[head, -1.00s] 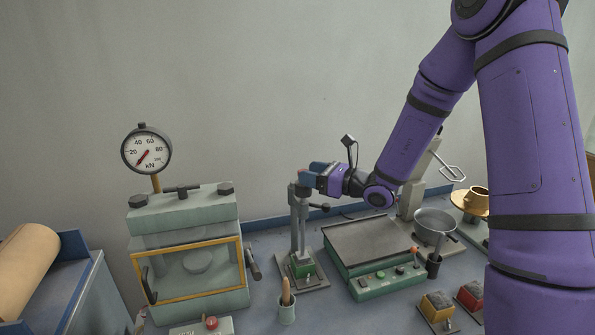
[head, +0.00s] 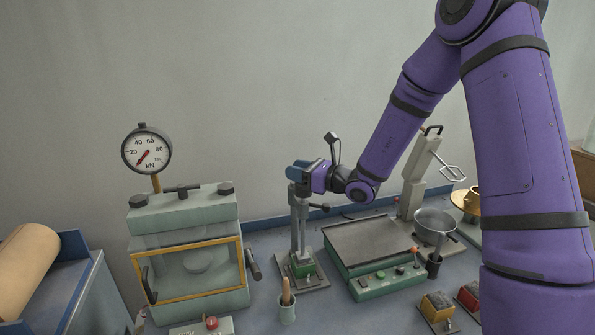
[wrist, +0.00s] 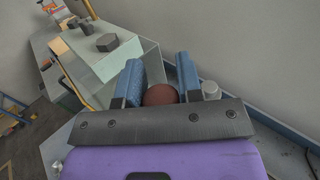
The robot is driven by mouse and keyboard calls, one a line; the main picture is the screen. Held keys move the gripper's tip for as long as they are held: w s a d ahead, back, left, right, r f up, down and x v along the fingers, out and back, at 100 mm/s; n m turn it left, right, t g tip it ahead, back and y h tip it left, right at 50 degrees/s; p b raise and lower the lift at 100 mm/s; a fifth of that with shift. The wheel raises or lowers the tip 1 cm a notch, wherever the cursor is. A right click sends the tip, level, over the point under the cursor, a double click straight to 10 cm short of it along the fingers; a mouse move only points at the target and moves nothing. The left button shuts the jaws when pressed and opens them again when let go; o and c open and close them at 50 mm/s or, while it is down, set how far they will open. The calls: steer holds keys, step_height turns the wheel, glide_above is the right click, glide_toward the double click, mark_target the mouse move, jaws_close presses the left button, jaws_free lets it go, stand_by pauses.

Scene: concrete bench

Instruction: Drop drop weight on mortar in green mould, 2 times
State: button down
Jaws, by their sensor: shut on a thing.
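The green mould (head: 303,270) sits on the base of the drop stand (head: 301,225), low between its uprights; the mortar inside cannot be made out. My gripper (head: 296,172) is level at the top of the stand. In the wrist view my blue fingers (wrist: 158,82) are shut on a round red-brown knob (wrist: 160,95), which appears to be the top of the drop weight. The rest of the weight is hidden, so its height above the mould cannot be told.
A press with a kN gauge (head: 147,149) stands left of the stand. A green-based flat-topped machine (head: 370,250) and a steel bowl (head: 435,224) are to the right. A small cup with a wooden-handled tool (head: 287,312) stands in front.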

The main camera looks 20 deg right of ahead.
step_height(320, 180, up, 8)
steer(key=shift+f, duration=0.25)
steer(key=shift+w, duration=0.1)
steer(key=c, duration=0.8)
jaws_free()
steer(key=shift+c, duration=0.2)
steer(key=shift+s+d, duration=0.25)
steer(key=v, duration=1)
steer(key=shift+s, duration=0.1)
